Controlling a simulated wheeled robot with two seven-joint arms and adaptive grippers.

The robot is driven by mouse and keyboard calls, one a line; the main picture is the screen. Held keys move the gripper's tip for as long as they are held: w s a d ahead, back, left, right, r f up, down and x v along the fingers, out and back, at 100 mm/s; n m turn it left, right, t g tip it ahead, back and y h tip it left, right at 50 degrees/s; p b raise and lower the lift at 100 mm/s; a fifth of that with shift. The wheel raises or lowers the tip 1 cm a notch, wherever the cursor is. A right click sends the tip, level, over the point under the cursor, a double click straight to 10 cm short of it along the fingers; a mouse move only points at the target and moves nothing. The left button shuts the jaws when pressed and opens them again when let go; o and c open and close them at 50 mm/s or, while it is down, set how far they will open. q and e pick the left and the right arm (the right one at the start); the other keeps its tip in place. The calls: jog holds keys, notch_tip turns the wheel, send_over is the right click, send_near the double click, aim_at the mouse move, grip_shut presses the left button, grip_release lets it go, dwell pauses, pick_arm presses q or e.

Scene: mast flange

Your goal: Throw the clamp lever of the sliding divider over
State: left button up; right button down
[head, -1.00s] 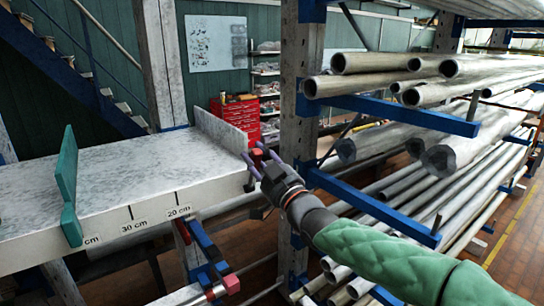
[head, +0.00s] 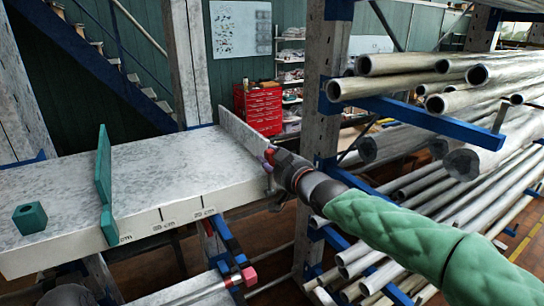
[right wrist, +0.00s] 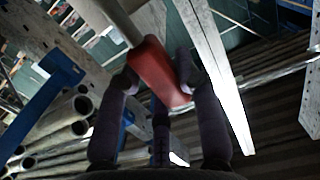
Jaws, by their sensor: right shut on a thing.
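The sliding divider, a thin grey-white plate (head: 243,138), stands upright across the right end of the pale marked shelf. Its red clamp lever (head: 269,154) is at the plate's right edge and mostly hidden by my right gripper (head: 268,160). In the right wrist view the lever (right wrist: 158,75) is a red block lying at a slant between the dark fingers of the right gripper (right wrist: 157,80), which is shut on it. A pale bar runs from the lever's upper end there. My left gripper is not in view.
A teal upright plate (head: 104,180) and a small teal block (head: 30,217) stand on the shelf at left. A rack with blue arms (head: 420,112) and several pipes is close on the right.

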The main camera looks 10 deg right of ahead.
jog(key=c, duration=1.1)
grip_release()
jog(key=shift+o, duration=1.3)
jog(key=shift+w, duration=0.15)
jog(key=f+v, duration=0.1)
jog(key=v, duration=1.1)
jog(key=shift+r, duration=0.45)
jog(key=shift+f, duration=0.1)
